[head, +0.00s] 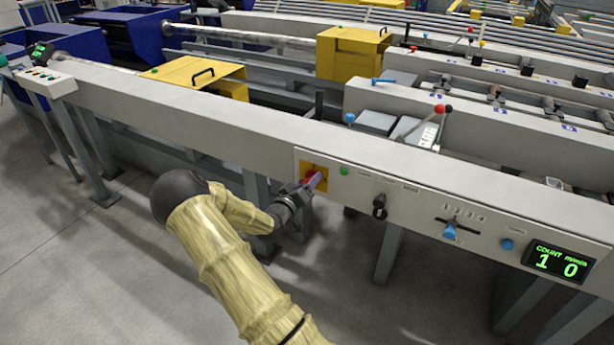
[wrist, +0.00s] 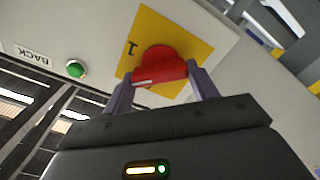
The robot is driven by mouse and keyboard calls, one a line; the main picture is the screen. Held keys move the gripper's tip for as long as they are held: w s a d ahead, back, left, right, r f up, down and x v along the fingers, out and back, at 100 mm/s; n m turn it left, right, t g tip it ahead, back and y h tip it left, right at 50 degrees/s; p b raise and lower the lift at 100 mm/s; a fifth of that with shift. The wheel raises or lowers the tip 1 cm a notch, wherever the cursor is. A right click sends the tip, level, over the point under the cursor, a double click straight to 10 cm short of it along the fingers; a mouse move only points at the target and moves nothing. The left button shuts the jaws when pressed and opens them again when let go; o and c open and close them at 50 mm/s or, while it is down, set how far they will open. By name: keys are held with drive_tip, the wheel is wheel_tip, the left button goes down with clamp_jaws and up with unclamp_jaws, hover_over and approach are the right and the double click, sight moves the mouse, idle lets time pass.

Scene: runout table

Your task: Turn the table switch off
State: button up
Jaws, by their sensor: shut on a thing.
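The table switch is a red rotary knob (wrist: 160,66) on a yellow plate (wrist: 200,50), marked "1" in the wrist view. In the head view the knob (head: 310,176) and its yellow plate (head: 321,184) sit at the left end of the control panel. My gripper (head: 315,181) reaches the knob from the front left. In the wrist view my gripper (wrist: 160,88) has a finger on each side of the knob and is shut on it. The lower part of the knob is partly hidden between the fingers.
A green button (wrist: 75,68) beside a "BACK" label is next to the plate. Table legs stand below.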

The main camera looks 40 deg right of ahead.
drive_tip(key=n+p, duration=0.1)
drive_tip(key=n, duration=0.3)
drive_tip(key=n+p, duration=0.2)
drive_tip(key=n, duration=0.3)
drive_tip(key=shift+w+a+f+n, duration=0.1)
drive_tip(key=shift+w+f+n, duration=0.05)
drive_tip(key=shift+n, duration=0.15)
idle(0.4)
drive_tip(key=o, duration=1)
drive_tip(key=p+v, duration=0.1)
drive_tip(key=v, duration=1.6)
drive_tip(key=shift+a, duration=0.2)
